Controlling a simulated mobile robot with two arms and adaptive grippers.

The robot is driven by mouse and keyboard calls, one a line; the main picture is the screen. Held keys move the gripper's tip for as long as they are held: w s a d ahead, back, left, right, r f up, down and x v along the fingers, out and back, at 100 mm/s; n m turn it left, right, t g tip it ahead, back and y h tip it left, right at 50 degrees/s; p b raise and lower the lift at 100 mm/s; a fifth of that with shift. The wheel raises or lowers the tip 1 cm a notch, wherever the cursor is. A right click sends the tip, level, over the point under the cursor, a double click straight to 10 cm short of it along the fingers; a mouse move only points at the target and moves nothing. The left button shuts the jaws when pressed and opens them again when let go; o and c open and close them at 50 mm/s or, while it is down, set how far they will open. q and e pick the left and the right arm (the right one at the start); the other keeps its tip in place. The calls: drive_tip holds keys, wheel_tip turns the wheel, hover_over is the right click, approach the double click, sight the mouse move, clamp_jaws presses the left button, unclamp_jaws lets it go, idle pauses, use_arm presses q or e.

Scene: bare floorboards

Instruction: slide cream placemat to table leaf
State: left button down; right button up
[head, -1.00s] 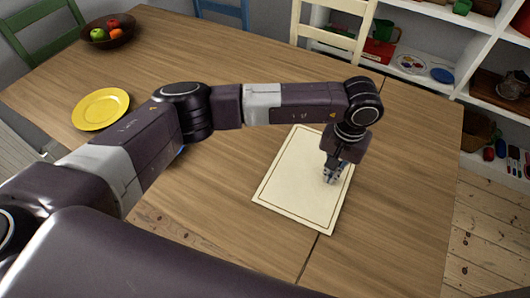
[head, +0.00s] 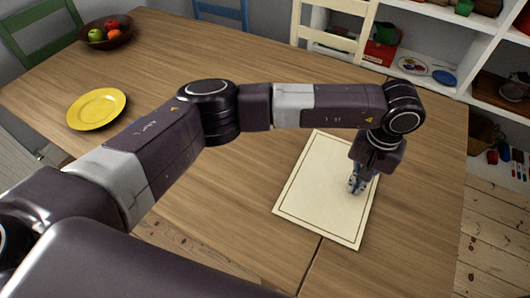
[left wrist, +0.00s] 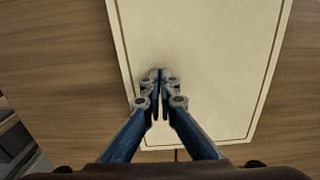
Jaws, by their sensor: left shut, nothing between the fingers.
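The cream placemat (head: 315,195), a pale rectangle with a thin dark border line, lies flat on the wooden table. It lies across the seam, partly on the main top and partly on the table leaf (head: 415,205) at the right. My left gripper (head: 355,188) points down over the right half of the placemat, its fingertips at or very near the surface. In the left wrist view its fingers (left wrist: 160,75) are shut with nothing between them, over the placemat (left wrist: 205,45). My right gripper is not in view.
A yellow plate (head: 96,108) and a brown fruit bowl (head: 107,40) stand far left on the table. Chairs stand beyond the far edge, with a white shelf (head: 460,45) at the back right. The leaf right of the placemat is clear.

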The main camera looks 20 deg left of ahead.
sight(383, 206)
use_arm(q)
drive_tip(key=shift+s+d+f+b, duration=0.1)
drive_tip(key=shift+d+f+b, duration=0.1)
drive_tip(key=shift+d, duration=0.15)
drive_tip(key=shift+s+d+f+b, duration=0.1)
drive_tip(key=shift+d+b, duration=0.05)
drive_tip(key=shift+d, duration=0.2)
drive_tip(key=shift+s+d+r+b, duration=0.1)
drive_tip(key=shift+s+d+b, duration=0.1)
drive_tip(key=shift+d+b, duration=0.75)
drive_tip(key=shift+s+d+b, duration=0.2)
drive_tip(key=shift+d+b, duration=0.2)
drive_tip(key=shift+d, duration=0.95)
drive_tip(key=shift+s+d+b, duration=0.1)
drive_tip(key=shift+d+b, duration=0.2)
drive_tip(key=shift+d, duration=0.25)
drive_tip(key=shift+s+d+r, duration=0.1)
drive_tip(key=shift+d, duration=0.2)
drive_tip(key=shift+d, duration=0.1)
